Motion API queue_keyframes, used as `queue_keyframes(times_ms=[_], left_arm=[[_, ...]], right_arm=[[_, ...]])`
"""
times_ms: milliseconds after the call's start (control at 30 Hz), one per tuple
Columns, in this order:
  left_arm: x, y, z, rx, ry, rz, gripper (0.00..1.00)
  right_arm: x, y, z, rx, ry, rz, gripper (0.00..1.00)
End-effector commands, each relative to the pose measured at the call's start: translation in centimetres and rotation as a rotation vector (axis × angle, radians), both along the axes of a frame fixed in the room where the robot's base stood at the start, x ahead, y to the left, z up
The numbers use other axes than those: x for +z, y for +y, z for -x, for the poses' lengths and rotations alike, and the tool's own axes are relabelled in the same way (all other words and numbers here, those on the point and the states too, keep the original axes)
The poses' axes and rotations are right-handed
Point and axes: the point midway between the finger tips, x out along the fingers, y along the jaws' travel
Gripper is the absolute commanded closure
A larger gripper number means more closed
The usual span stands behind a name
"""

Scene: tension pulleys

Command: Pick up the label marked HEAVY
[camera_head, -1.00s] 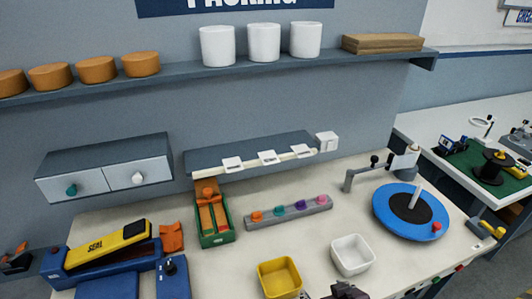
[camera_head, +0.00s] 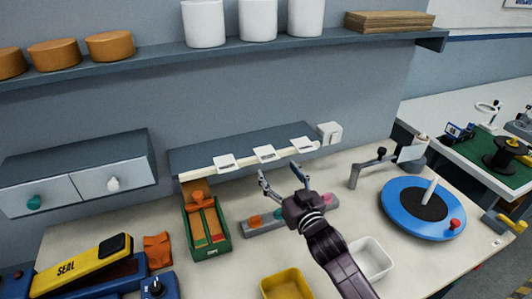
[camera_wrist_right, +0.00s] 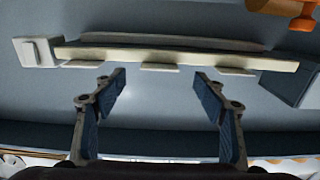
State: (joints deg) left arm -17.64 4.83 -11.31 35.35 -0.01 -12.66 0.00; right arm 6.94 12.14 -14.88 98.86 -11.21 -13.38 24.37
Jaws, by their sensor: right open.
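Three small white labels hang along a pale rail (camera_head: 200,170) on the front of a grey wall shelf: a left label (camera_head: 226,162), a middle label (camera_head: 264,153) and a right label (camera_head: 302,145). Any marking is too small to read, so I cannot tell which says HEAVY. My right gripper (camera_head: 281,176) is open and empty, below and in front of the middle and right labels. In the right wrist view the open fingers (camera_wrist_right: 157,92) point at the rail, with the middle label (camera_wrist_right: 160,67) between and beyond them. My left gripper is out of view.
A white box (camera_head: 329,132) sits at the rail's right end. Below are a grey peg strip (camera_head: 262,228), a green tray (camera_head: 222,243), a yellow bin (camera_head: 285,284) and a white bin (camera_head: 374,258). A blue turntable (camera_head: 396,207) stands to the right.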

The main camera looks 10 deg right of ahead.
Motion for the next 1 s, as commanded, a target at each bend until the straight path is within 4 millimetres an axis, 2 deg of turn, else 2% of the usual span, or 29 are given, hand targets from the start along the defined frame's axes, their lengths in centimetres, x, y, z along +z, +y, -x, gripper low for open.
queue_keyframes(times_ms=[67, 167, 300, 500, 800, 833, 1000], left_arm=[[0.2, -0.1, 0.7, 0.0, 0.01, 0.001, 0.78], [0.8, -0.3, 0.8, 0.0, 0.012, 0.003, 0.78], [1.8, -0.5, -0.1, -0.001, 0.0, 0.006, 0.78], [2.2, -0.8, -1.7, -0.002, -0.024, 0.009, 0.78], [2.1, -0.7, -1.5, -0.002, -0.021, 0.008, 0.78], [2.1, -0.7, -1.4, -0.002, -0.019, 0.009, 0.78], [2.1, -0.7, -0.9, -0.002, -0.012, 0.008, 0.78]], right_arm=[[0.2, 0.1, -0.4, 0.0, -0.001, -0.001, 0.35], [0.4, 0.3, -1.3, 0.0, 0.0, -0.001, 0.35], [0.7, 0.6, -3.1, 0.0, 0.001, -0.001, 0.35], [0.4, 1.0, -4.9, 0.0, 0.001, 0.0, 0.35], [0.3, 1.0, -5.2, 0.0, 0.001, 0.0, 0.35], [0.3, 1.0, -5.2, 0.0, 0.001, 0.0, 0.36], [0.3, 1.0, -5.2, 0.0, 0.001, 0.0, 0.55]])
